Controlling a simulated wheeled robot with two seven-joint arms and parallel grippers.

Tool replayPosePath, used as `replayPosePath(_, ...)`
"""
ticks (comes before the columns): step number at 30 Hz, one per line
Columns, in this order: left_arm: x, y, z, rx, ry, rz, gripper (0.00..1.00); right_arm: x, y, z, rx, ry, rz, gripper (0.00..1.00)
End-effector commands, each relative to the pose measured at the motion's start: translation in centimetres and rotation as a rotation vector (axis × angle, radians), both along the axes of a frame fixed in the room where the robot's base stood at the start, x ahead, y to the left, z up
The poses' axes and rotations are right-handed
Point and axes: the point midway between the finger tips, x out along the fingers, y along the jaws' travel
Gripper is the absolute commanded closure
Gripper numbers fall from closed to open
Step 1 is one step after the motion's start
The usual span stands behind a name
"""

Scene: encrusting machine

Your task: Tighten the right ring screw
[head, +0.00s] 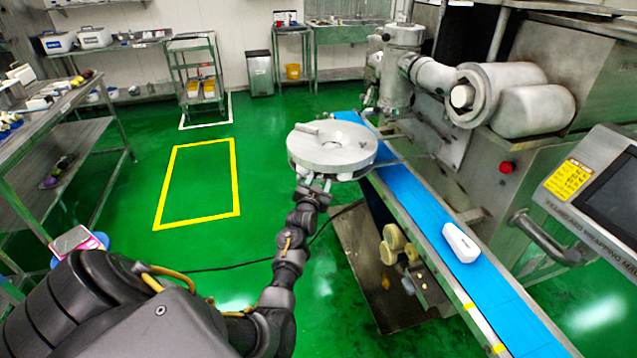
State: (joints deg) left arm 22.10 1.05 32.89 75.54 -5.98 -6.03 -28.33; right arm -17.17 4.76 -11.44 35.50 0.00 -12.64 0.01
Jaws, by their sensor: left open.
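A round grey metal ring-shaped disc (318,157) with a hole in its middle stands near the far end of the blue conveyor, at the centre of the head view. A short pale bar lies on its upper left. Small pale parts show under its near edge; I cannot tell which of them is the right ring screw. My left gripper (318,184) is open, just below the near edge of the disc. The disc partly hides the fingertips, and I cannot tell whether they touch anything. My right gripper is out of view.
The blue conveyor (418,203) runs toward the lower right, with a white rounded piece (461,244) on it. The steel machine with a red button (506,167) and a screen panel (612,200) fill the right side. Green floor is free on the left, beside a steel shelf (85,134).

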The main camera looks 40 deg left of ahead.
Motion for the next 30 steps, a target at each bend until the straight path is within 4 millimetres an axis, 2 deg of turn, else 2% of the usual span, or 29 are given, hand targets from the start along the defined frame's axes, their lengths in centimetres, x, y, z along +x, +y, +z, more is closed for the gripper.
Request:
replayPosePath(7,0.04,0.05,0.00,0.001,0.000,0.000,0.54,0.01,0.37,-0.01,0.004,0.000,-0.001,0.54)
replayPosePath(18,0.02,0.04,-0.02,0.001,0.000,0.000,0.99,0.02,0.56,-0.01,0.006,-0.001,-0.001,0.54)
replayPosePath(30,0.02,0.02,-0.06,0.088,0.042,-0.002,0.99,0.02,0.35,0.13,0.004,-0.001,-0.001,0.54)
